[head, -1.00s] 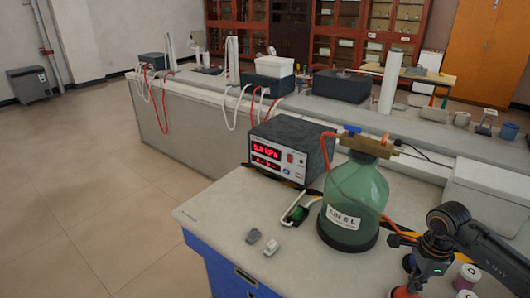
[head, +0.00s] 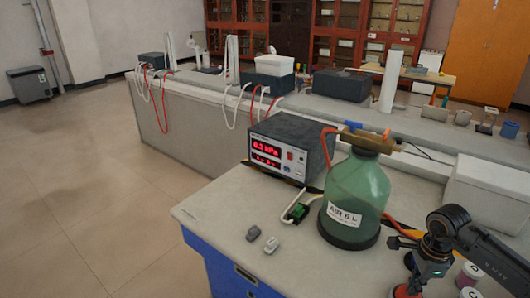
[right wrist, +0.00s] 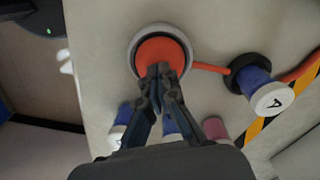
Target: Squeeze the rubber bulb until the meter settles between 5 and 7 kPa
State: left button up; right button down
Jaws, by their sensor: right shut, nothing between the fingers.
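The orange-red rubber bulb (right wrist: 163,55) sits in a pale round holder in the right wrist view; part of it also shows at the bottom edge of the head view (head: 404,292). My right gripper (right wrist: 160,72) is shut with nothing between its fingers. Its fingertips are together over the bulb's near side and appear to touch it from above. The contact is partly hidden. In the head view my right gripper (head: 415,284) is at the lower right. The meter (head: 291,148) has red digits that look like 6.3 kPa, though they are small. My left gripper is not in view.
A green glass bottle (head: 355,195) with a brass top stands between meter and bulb. An orange hose (right wrist: 210,68) leads from the bulb past a blue-and-white valve marked A (right wrist: 260,90). Small capped items (right wrist: 215,128) stand close to the gripper. The bench's left front is mostly clear.

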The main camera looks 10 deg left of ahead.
jog(key=shift+f+b, duration=0.55)
jog(key=shift+f, duration=0.3)
jog(key=shift+r+p, duration=1.05)
jog(key=shift+r, duration=0.85)
jog(key=shift+r, duration=0.1)
notch_tip(320, 180, up, 7)
jog(key=p, duration=0.4)
